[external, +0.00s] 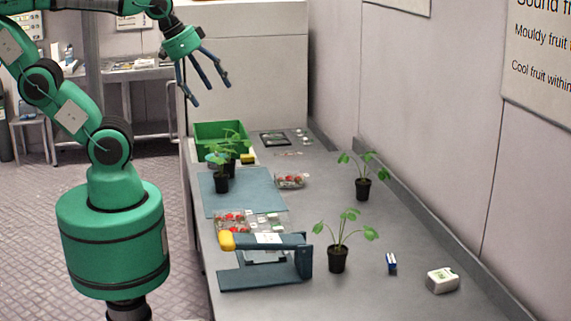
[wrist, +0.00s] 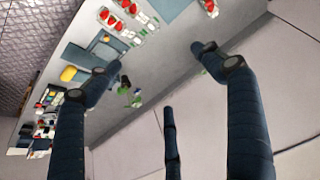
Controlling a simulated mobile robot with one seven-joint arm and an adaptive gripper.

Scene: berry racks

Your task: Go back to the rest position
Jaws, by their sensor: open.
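My gripper (external: 207,78) is raised in the air above the far end of the grey bench in the external view. Its dark blue fingers are spread open and hold nothing. In the wrist view my gripper (wrist: 160,75) shows three fingers apart, with the bench far beyond them. My green arm rises from its base on the left of the bench and reaches over at the top of the picture.
The bench (external: 345,292) bears a green crate (external: 219,127), a blue mat (external: 263,196), berry punnets (external: 290,181), a dark blue press-like device (external: 265,284) and several potted plants (external: 338,259). A white box (external: 443,280) lies near right. The air around my gripper is clear.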

